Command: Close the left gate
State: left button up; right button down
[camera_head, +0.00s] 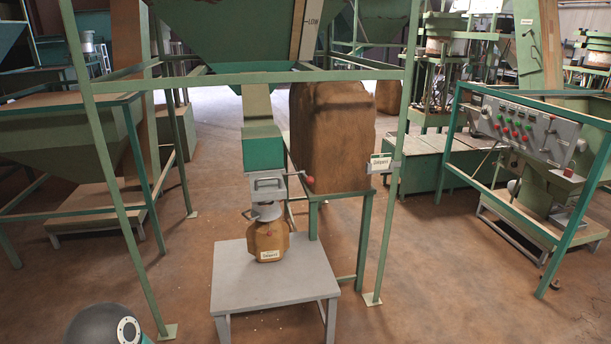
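A green hopper (250,30) stands at the top centre on a green frame. Its chute ends in a green box (263,150) with a grey metal gate (268,185) below it. The gate has a handle on its front, and a lever with a red knob (309,180) reaches out to its right. I cannot tell whether the gate is open or shut. A brown labelled sack (268,240) hangs or stands under the outlet, over a grey table (235,285). Neither of my grippers shows in this view.
Green frame posts (108,180) flank the table. A large brown sack-like block (333,135) stands behind it on a green stand. A control panel (525,125) with buttons is at the right. Brown floor (450,290) is clear at the front right.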

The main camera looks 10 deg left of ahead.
aim_at(269, 185)
jog(key=i, duration=1.3)
jog(key=u, duration=0.65)
